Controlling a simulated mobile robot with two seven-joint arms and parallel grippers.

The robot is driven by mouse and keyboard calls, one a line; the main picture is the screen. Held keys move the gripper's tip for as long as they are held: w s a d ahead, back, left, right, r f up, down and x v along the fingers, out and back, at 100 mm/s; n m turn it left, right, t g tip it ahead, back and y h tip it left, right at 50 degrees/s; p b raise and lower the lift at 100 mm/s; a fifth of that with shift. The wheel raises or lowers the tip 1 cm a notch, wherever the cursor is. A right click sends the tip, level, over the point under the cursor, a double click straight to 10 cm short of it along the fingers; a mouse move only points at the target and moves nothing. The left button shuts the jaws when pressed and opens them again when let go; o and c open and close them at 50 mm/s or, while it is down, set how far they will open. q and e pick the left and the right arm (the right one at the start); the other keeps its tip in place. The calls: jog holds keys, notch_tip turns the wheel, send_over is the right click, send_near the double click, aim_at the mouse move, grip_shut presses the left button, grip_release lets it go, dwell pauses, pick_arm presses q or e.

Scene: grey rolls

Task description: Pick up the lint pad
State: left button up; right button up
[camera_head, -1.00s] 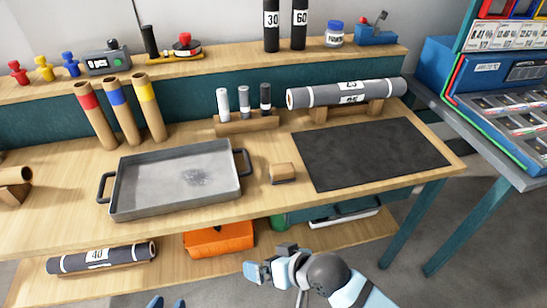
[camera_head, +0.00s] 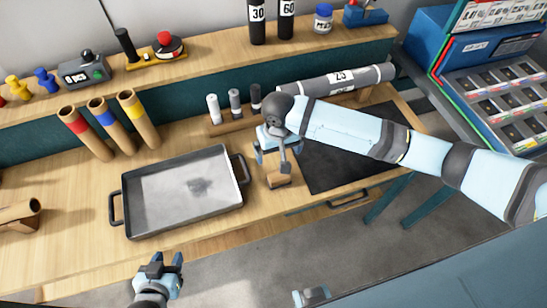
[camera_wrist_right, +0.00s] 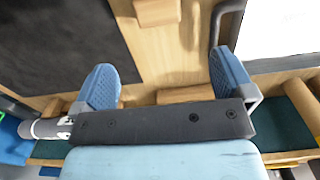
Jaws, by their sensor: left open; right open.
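The lint pad is most likely the small wooden block with a dark underside (camera_head: 279,179), lying on the bench between the grey tray and the black mat. It also shows at the top edge of the right wrist view (camera_wrist_right: 157,12). My right gripper (camera_head: 273,152) is open and empty, above the bench just behind the block in the head view. In the right wrist view its fingers are spread, and the block lies beyond them, apart. My left gripper (camera_head: 162,266) is open and empty at the bottom, in front of the bench.
The tray (camera_head: 128,180) stands left of the block, its handle close by. The black mat (camera_head: 330,178) lies to the right, partly under my right arm. Behind are a marker rack (camera_head: 232,122) and a grey roll (camera_head: 335,82) on supports. Coloured-band tubes (camera_head: 103,117) stand at back left.

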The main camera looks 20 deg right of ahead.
aim_at(279, 175)
jog(key=f, duration=0.8)
jog(key=shift+s+f, duration=0.1)
jog(key=shift+s, duration=0.15)
jog(key=shift+s+d+f+p, duration=0.15)
jog(key=shift+f+p, duration=0.15)
jog(key=shift+f, duration=1.05)
jog(key=shift+s+a+f+p, duration=0.1)
jog(key=shift+f+p, duration=0.15)
jog(key=shift+f, duration=1.05)
jog(key=c, duration=0.9)
jog(key=shift+c, duration=0.2)
jog(key=shift+r, duration=0.1)
notch_tip(279, 175, up, 20)
jog(key=shift+b, duration=0.45)
